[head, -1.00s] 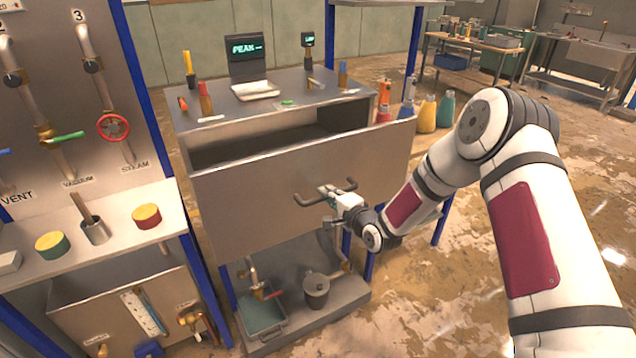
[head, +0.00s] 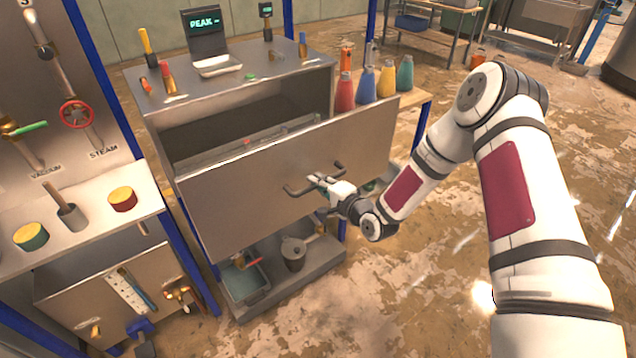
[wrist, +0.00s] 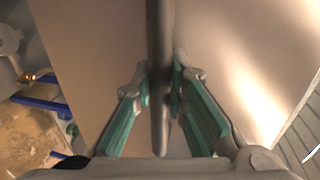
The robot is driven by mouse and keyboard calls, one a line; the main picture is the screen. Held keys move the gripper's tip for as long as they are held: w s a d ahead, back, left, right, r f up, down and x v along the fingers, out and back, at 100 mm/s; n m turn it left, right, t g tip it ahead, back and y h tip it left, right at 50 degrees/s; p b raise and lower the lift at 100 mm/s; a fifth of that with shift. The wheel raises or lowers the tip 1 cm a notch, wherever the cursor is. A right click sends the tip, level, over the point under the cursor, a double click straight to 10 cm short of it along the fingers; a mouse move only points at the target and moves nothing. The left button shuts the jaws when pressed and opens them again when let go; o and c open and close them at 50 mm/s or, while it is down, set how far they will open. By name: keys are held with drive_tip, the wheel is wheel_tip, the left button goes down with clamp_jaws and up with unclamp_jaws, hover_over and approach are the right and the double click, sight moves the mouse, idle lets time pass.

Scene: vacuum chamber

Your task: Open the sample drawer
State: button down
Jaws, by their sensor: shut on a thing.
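The sample drawer (head: 240,189) is a wide grey metal drawer under the bench top in the head view. It stands pulled out, with an open gap behind its front panel and part of its inside showing. Its dark bar handle (head: 299,190) runs across the front. My gripper (head: 322,181) is shut on this handle. In the wrist view, the handle (wrist: 160,40) runs between the two green-padded fingers (wrist: 160,92), which close on it from both sides. The drawer front fills most of the wrist view behind the handle.
Coloured bottles (head: 366,86) stand to the right of the drawer cabinet. A screen reading PEAK (head: 204,28) stands on the bench top. A valve panel with a red wheel (head: 77,114) is at the left. A grey pot (head: 293,253) sits on the shelf below.

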drive_tip(key=c, duration=1.6)
unclamp_jaws()
drive_tip(key=shift+o, duration=0.2)
drive_tip(key=v, duration=1.2)
drive_tip(key=shift+w, duration=0.1)
